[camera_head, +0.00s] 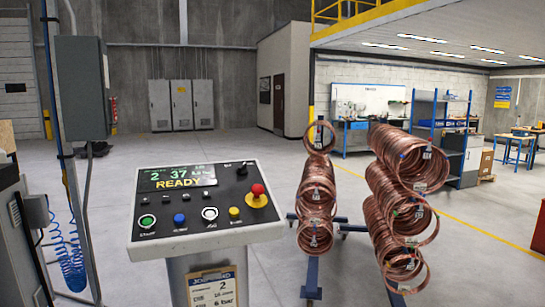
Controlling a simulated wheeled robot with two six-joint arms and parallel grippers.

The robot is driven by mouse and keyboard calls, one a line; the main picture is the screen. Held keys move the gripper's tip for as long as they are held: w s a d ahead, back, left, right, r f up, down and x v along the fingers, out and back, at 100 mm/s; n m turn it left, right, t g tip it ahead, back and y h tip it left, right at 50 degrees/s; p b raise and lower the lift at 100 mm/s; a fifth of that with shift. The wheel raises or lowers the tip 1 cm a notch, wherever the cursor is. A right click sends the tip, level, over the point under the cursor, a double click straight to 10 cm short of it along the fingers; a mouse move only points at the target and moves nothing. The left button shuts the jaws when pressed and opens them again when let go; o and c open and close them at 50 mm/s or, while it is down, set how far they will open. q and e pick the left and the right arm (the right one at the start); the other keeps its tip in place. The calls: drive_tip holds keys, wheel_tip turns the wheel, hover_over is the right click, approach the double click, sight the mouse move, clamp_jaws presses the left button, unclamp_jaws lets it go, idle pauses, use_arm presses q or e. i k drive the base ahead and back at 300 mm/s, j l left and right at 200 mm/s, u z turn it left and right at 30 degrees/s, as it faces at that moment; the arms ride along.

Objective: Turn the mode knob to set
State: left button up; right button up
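A grey control panel (190,239) stands on a pedestal left of centre, with its sloped face towards me. A black knob (242,171) sits at its upper right, beside the screen; its label and pointer position are too small to read. A lit screen (178,177) reads "READY" with "2" and "37" above. Neither of my grippers is in view.
A red emergency button (257,191) on a yellow base is below the black knob. Green (147,220), blue (179,219) and yellow (234,212) buttons line the lower row. Copper coils (399,185) hang on a rack at right. A clipboard (213,288) hangs below the panel.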

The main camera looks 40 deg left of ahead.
sight(242, 170)
drive_tip(key=i+z, duration=0.15)
drive_tip(key=i, duration=1.75)
drive_tip(key=i+u, duration=0.45)
drive_tip(key=i+l+u, duration=0.1)
drive_tip(key=i+u, duration=0.25)
drive_tip(key=u, duration=0.15)
drive_tip(key=i+l+u, duration=0.3)
drive_tip(key=u, duration=0.15)
drive_tip(key=i, duration=0.1)
